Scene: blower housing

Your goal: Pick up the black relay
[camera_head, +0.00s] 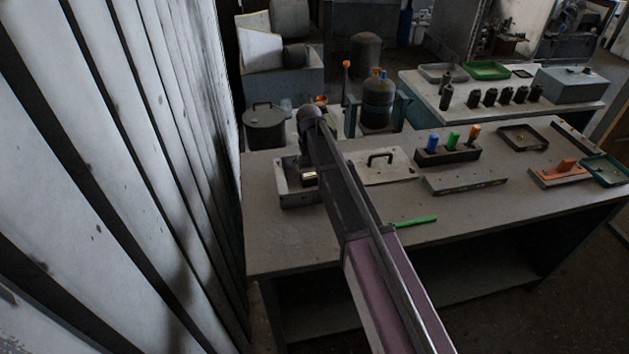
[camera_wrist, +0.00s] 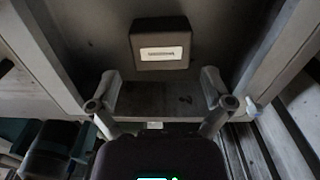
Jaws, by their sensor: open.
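The black relay (camera_wrist: 160,38) is a dark box with a pale label on its face. It lies inside a grey metal tray (camera_wrist: 60,88), seen from close by in the wrist view. My gripper (camera_wrist: 160,92) is open, with its two fingers apart and nothing between them. In the wrist view the relay stands just above the fingertips in the picture, between their lines and apart from them. In the head view, the tray (camera_head: 298,203) is at the left of the near table, with the relay's pale label (camera_head: 309,176) showing beside my arm. My arm hides the fingers there.
Right of the tray lies a pale plate with a black handle (camera_head: 380,160). Behind the tray stands a lidded dark pot (camera_head: 265,128). A block with coloured pegs (camera_head: 447,155) is farther right. A corrugated wall (camera_head: 130,150) stands close on the left.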

